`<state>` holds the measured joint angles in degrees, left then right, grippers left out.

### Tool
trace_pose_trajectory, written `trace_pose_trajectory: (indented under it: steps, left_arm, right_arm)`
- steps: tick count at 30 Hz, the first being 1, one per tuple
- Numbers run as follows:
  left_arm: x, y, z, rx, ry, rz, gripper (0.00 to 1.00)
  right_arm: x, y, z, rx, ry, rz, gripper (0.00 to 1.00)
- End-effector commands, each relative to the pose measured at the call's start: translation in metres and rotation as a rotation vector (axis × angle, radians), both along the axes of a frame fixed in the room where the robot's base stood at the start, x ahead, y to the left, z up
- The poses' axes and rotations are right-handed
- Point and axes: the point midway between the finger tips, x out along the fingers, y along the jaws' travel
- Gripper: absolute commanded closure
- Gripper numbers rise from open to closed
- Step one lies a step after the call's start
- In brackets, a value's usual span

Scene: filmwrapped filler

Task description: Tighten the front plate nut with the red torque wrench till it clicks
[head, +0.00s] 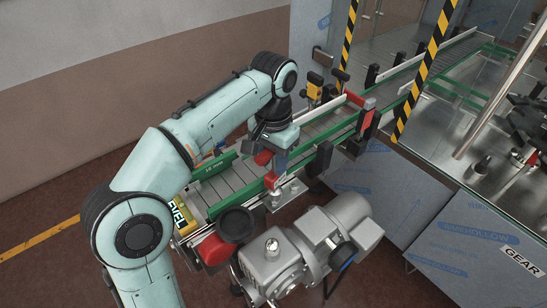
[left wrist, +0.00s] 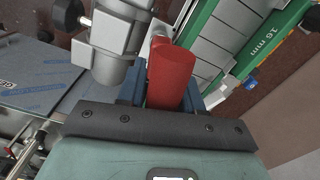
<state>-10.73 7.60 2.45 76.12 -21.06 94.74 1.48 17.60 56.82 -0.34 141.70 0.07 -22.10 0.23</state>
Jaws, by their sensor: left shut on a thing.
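My left gripper (head: 277,158) reaches down over the near end of the conveyor. It is shut on a red handle, which I take to be the red torque wrench (left wrist: 170,75); its red end (head: 263,158) shows beside the fingers in the head view. In the left wrist view the handle stands out between the blue fingers, with grey metal parts close to its left. A small metal plate (head: 287,194) lies below the gripper beside the conveyor. I cannot make out the nut or the wrench head. My right gripper is not in view.
The conveyor (head: 225,187) has green side rails and runs to the upper right. A grey gear motor (head: 290,254) stands in front of it. A red-and-black round part (head: 218,248) sits left of the motor. A steel cabinet (head: 440,215) and striped posts stand at right.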

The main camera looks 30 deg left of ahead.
Motion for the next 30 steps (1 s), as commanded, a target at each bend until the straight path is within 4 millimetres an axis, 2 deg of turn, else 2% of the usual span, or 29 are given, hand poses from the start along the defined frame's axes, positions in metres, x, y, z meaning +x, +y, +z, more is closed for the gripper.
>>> trace_pose_trajectory:
  steps: [17, 30]
  left_arm:
    - [0.0, 0.0, 0.0, 0.0, -0.002, 0.0, 1.0]
    - [0.0, 0.0, -0.013, 0.0, 0.0, 0.0, 1.0]
  right_arm:
    - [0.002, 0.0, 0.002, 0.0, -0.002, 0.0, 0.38]
    - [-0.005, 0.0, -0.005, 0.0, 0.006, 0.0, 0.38]
